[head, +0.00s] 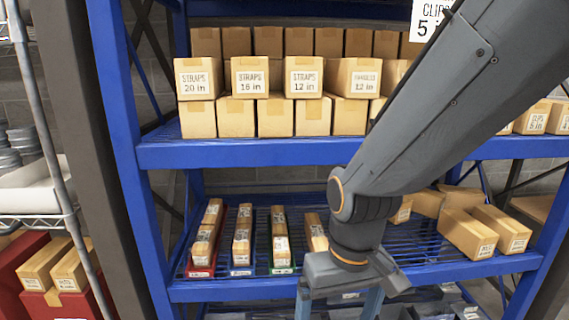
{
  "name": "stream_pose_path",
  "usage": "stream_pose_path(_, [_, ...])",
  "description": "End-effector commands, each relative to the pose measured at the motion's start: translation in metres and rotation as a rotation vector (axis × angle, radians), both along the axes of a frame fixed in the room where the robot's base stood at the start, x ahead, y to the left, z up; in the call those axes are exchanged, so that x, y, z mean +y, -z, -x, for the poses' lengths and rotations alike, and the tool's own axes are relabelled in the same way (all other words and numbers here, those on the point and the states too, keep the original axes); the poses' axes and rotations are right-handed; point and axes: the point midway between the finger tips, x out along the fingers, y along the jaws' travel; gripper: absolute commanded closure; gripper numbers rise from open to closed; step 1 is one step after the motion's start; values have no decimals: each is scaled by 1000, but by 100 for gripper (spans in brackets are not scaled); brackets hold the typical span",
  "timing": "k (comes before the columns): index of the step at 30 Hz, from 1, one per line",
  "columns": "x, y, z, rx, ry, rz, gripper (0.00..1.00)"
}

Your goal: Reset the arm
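My arm (425,110) reaches down from the upper right across the blue shelving rack. My gripper (339,306) hangs at the lower middle, in front of the lower shelf's front edge. Its two blue-grey fingers are spread apart, and nothing shows between them except the background. The fingertips are cut off by the bottom edge of the picture. The arm hides part of the middle and right side of the rack.
The blue rack (300,152) holds boxes labelled straps (199,78) on its upper shelf. Small boxes sit in coloured trays (281,268) on the lower shelf, with loose boxes (467,235) at right. A wire shelf (45,222) and red bins (62,302) stand at left.

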Motion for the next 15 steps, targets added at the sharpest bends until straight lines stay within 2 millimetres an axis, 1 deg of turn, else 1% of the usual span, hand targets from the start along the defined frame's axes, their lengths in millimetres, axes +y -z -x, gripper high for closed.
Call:
stream_pose_path(1, [-9,-19,3,2,25,5,12])
stream_pose_path(9, [-53,-71,9,13,134,25,12])
stream_pose_path(15, [-83,-105,17,19,207,36,12])
